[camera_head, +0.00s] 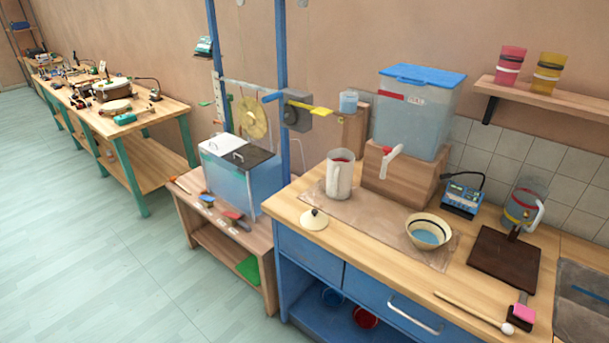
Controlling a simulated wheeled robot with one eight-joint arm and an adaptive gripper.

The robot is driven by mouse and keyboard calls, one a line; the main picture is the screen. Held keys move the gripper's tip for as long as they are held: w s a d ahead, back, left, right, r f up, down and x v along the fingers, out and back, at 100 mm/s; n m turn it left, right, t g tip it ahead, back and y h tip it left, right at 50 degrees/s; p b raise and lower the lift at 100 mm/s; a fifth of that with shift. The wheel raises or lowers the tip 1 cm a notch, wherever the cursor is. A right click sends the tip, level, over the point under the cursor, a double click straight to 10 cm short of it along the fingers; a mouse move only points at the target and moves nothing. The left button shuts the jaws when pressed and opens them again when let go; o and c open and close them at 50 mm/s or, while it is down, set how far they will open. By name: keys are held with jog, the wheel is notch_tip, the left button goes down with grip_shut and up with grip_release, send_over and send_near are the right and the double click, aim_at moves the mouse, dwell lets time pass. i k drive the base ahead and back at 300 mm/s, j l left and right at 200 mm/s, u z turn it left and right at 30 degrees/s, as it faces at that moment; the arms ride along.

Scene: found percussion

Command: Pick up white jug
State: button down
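A white jug (343,184) stands upright on the wooden counter, left of the clear tank with a blue lid. My gripper is not in this view.
The tank (412,120) with a white tap sits on a wooden block (400,172). A pale lid (314,220) with a knob lies in front of the jug. A bowl (429,231), a dark board (504,262) and a mallet (472,311) are rightward. A blue post (283,100) rises left.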

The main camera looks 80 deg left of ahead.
aim_at(341, 161)
jog(key=u, duration=2.6)
jog(key=i+l, duration=0.3)
jog(key=i+l+u, duration=0.1)
jog(key=i+l, duration=0.2)
jog(key=l, duration=0.2)
jog(key=i+l, duration=0.3)
jog(key=l, duration=0.15)
